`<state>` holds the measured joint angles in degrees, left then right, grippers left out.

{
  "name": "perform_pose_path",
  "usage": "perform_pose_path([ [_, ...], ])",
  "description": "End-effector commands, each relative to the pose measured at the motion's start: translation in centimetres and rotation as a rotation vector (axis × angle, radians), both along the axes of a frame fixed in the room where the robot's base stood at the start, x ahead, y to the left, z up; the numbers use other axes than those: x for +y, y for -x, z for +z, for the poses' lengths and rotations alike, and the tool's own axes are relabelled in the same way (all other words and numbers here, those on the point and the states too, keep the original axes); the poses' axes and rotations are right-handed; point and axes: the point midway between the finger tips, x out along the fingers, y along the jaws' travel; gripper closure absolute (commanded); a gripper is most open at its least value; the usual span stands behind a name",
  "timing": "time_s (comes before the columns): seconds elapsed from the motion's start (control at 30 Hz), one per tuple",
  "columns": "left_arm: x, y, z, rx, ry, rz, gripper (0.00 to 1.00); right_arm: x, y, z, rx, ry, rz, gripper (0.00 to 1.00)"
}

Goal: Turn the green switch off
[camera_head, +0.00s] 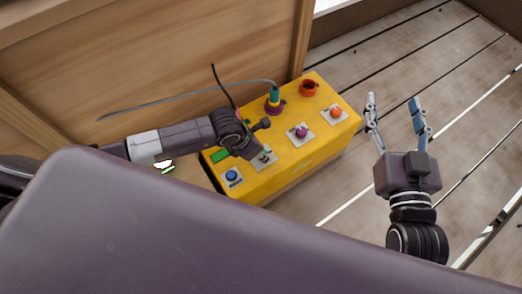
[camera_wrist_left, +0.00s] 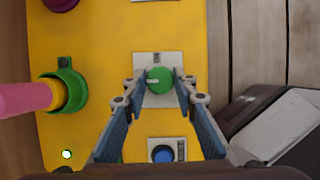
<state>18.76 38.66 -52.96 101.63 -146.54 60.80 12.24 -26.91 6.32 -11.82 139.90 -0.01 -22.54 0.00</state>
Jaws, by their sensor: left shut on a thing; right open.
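The green switch (camera_wrist_left: 160,80) is a round knob on a white plate on the yellow box, seen in the left wrist view. The white mark on it points left in that view. My left gripper (camera_wrist_left: 160,87) is shut on the knob, with one finger on each side. In the head view my left gripper (camera_head: 261,142) comes over the box from the left and largely hides this knob. My right gripper (camera_head: 395,112) is open and empty, to the right of the box and apart from it.
The yellow box (camera_head: 318,157) also bears a blue knob (camera_head: 232,175), a purple knob (camera_head: 302,132) and an orange knob (camera_head: 336,112). A plug with a cable (camera_head: 190,97) stands in a purple socket. A wooden panel (camera_head: 150,60) stands behind. Plank floor is clear at right.

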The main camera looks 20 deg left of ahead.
Motion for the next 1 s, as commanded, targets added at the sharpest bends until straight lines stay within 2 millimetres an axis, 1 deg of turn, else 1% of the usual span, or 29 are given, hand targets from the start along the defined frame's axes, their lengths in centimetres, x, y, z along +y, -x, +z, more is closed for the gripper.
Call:
perform_pose_path([
  [0.33, 0.1, 0.0, -0.1, 0.001, -0.002, 0.003, 0.98, 0.0, 0.0, 0.0, 0.002, 0.000, 0.000, 0.43],
  [0.37, 0.1, 0.0, -0.1, 0.001, -0.002, 0.003, 0.72, 0.0, 0.0, 0.0, 0.002, 0.000, 0.000, 0.43],
  [0.5, 0.1, 0.0, 0.0, 0.001, -0.001, 0.002, 0.57, 0.0, 0.0, 0.0, 0.001, 0.000, 0.000, 0.43],
  [0.83, 0.1, 0.1, 0.2, 0.000, 0.000, 0.001, 0.56, 0.0, 0.0, -0.1, 0.004, 0.001, 0.000, 0.43],
  [0.93, 0.3, 0.2, 0.9, -0.001, -0.001, 0.003, 0.56, 0.0, 0.0, -0.1, 0.004, 0.001, 0.000, 0.43],
  [1.0, 0.5, 0.5, 1.7, -0.001, 0.000, 0.003, 0.56, 0.0, 0.0, -0.1, 0.003, 0.001, 0.000, 0.43],
])
